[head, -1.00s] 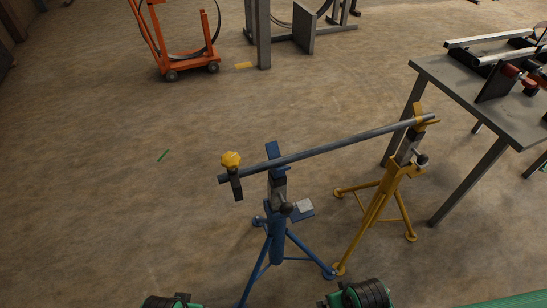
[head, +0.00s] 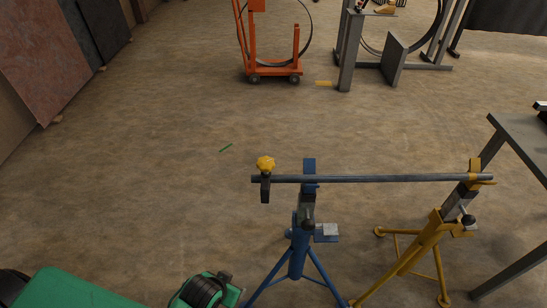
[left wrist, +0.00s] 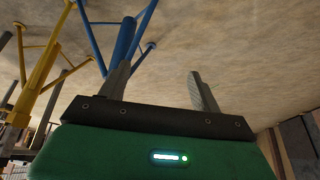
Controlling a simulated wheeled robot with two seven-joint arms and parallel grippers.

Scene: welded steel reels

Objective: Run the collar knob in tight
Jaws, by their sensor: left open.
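The collar knob (head: 265,163) is a yellow lobed knob on top of a dark collar (head: 265,189), near the left end of a grey bar (head: 390,179). The knob stands upright above the bar; I cannot tell how tight it is. The bar rests across a blue stand (head: 300,245) and a yellow stand (head: 428,245). My left gripper (left wrist: 158,70) is open and empty in the left wrist view, with floor between its fingers. Legs of the blue stand (left wrist: 123,42) and the yellow stand (left wrist: 47,62) show beyond it. The collar knob is outside that view. My right gripper is not seen.
A grey table (head: 525,150) stands at the right edge, near the yellow stand. An orange cart (head: 273,71) and a grey post frame (head: 347,50) are at the back. Slabs (head: 45,60) lean at the far left.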

